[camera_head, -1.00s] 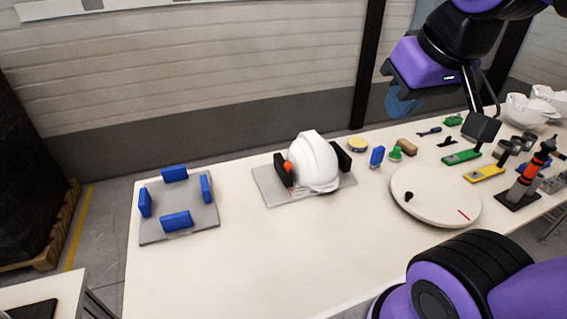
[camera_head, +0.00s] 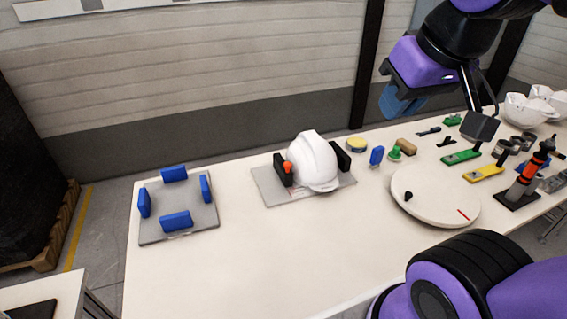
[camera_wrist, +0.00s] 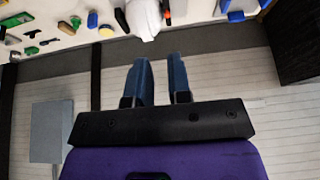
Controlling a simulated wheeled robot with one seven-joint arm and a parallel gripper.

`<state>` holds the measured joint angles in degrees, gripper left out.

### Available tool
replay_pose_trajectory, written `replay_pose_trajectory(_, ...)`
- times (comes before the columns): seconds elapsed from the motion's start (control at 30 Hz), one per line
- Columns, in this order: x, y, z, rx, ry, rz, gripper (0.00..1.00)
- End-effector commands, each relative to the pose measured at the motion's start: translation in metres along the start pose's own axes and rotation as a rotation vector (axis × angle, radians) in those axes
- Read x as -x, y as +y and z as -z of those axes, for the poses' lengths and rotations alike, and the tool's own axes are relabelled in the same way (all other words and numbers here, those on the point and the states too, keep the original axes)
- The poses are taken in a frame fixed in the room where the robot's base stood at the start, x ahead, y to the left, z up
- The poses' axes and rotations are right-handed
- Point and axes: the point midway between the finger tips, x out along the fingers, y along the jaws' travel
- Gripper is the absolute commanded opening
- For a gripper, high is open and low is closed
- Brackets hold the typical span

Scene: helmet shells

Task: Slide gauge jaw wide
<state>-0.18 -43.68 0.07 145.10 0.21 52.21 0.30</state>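The gauge is a flat grey plate (camera_head: 273,190) with two upright black jaws, the left one (camera_head: 283,170) and the right one (camera_head: 341,155). A white helmet shell (camera_head: 313,160) stands between the jaws. An orange-red knob (camera_head: 288,166) is beside the left jaw. My gripper (camera_head: 393,112) is held in the air behind and to the right of the gauge, well above the table. In the wrist view the two blue fingers of my gripper (camera_wrist: 161,62) stand apart with nothing between them. The shell (camera_wrist: 146,16) shows beyond the fingertips there.
A grey plate with several blue blocks (camera_head: 178,205) lies at the table's left. A white turntable (camera_head: 435,195), small tools, a green gauge (camera_head: 462,157), a yellow gauge (camera_head: 484,173) and more white shells (camera_head: 522,110) crowd the right. The front middle of the table (camera_head: 280,250) is clear.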

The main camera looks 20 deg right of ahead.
Motion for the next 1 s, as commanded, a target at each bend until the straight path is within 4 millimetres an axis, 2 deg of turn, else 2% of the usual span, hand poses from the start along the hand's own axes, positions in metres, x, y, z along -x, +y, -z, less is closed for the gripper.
replay_pose_trajectory(0.03,-0.001,0.000,0.003,-0.004,-0.005,0.005,0.30)
replay_pose_trajectory(0.13,-0.005,-0.001,0.013,-0.025,-0.024,0.027,0.53)
replay_pose_trajectory(0.17,-0.007,-0.001,0.017,-0.035,-0.033,0.037,0.56)
replay_pose_trajectory(0.37,-0.030,-0.001,0.059,-0.132,-0.113,0.109,0.56)
replay_pose_trajectory(0.57,-0.063,-0.002,0.101,-0.240,-0.194,0.155,0.56)
replay_pose_trajectory(0.77,-0.106,-0.002,0.138,-0.349,-0.270,0.171,0.56)
replay_pose_trajectory(1.0,-0.168,-0.003,0.176,-0.472,-0.350,0.151,0.56)
